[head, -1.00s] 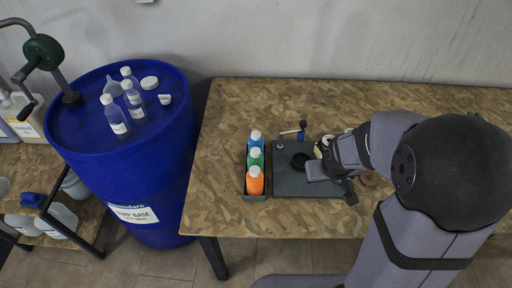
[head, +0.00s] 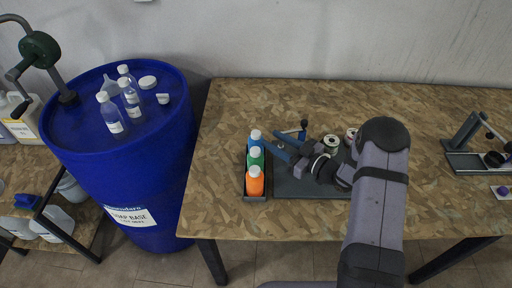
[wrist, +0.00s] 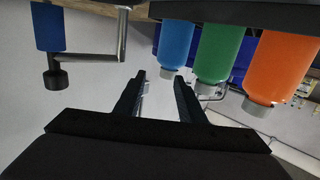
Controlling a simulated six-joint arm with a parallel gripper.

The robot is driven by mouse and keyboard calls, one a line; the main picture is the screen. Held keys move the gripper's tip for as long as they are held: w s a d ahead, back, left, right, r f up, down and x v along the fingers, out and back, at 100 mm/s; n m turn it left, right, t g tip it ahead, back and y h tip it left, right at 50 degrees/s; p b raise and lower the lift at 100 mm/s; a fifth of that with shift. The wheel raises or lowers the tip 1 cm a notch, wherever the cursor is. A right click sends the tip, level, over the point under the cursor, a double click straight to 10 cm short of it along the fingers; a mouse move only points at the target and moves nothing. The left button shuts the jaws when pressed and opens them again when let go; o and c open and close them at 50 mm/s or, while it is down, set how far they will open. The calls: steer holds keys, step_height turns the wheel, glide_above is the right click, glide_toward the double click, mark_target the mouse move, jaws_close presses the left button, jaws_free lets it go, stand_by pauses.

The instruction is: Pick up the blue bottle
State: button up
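The blue bottle (head: 255,138) stands with a white cap at the far end of a dark tray (head: 243,186). In the wrist view, which looks upside down, the blue bottle (wrist: 176,45) is the leftmost of three bottles. The green bottle (head: 255,157) and the orange bottle (head: 255,184) stand in line with it, nearer the front. My gripper (head: 277,143) is to the right of the blue bottle, apart from it. In the wrist view my gripper (wrist: 158,82) has its two fingers spread with nothing between them.
A dark plate (head: 290,186) lies right of the tray, with a blue-handled lever (head: 301,131) behind my gripper; the lever also shows in the wrist view (wrist: 50,28). Spools (head: 331,142) sit behind my wrist. A blue drum (head: 150,185) with clear bottles stands left of the table.

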mark_target(260, 136)
steer(key=shift+s+a+r+n+y, duration=0.1)
steer(key=shift+s+a+n+y, duration=0.25)
steer(key=shift+s+y, duration=0.3)
steer(key=shift+p+x, duration=1.1)
steer(key=shift+x, duration=2.55)
steer(key=shift+c, duration=0.2)
jaws_close()
